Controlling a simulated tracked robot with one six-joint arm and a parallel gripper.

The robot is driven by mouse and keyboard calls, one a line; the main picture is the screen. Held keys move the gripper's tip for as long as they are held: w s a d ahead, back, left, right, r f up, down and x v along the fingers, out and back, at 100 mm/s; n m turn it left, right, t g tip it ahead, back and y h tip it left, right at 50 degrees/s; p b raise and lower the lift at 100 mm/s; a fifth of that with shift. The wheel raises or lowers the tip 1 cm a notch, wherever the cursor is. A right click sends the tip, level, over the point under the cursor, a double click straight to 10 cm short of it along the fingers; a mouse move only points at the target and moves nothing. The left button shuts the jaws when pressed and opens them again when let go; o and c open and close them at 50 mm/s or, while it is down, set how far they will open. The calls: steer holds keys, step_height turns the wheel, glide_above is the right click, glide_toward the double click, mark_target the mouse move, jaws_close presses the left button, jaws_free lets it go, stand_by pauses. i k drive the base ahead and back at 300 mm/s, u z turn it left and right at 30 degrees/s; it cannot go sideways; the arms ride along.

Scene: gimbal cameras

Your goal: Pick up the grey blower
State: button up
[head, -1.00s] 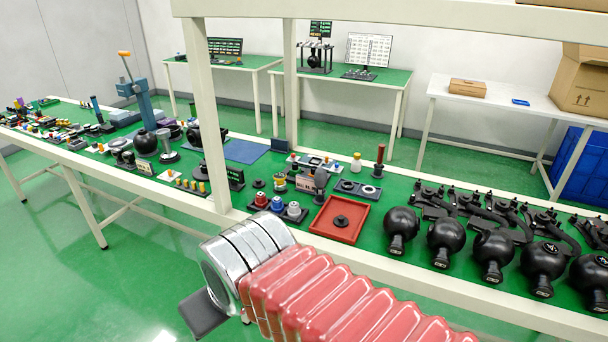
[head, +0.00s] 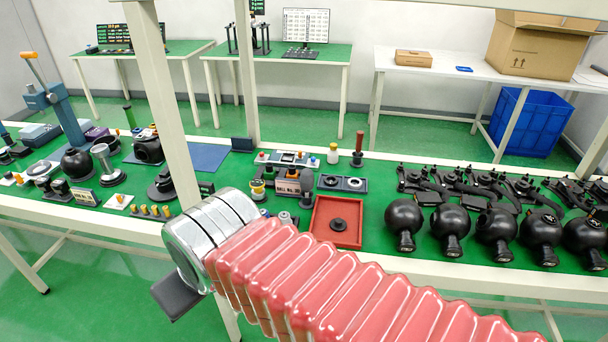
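A small dark grey rounded object (head: 307,189), which looks like the grey blower, stands on the green bench top. My arm crosses the lower middle of the head view in front of the bench. Of my gripper (head: 175,293), only one dark flat piece shows below the chrome end. The rest is hidden behind the arm, so its opening does not show. It is apart from the grey object.
Several black ball housings (head: 452,222) line the bench's right front, with black brackets (head: 470,190) behind. A white post (head: 168,110) rises from the bench left of the blower. A two-ring plate (head: 342,183) lies close right of it. Small parts crowd the left.

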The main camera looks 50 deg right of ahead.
mark_target(307, 177)
steer(key=z, duration=0.4)
steer(key=i, duration=0.85)
steer(key=z, duration=0.45)
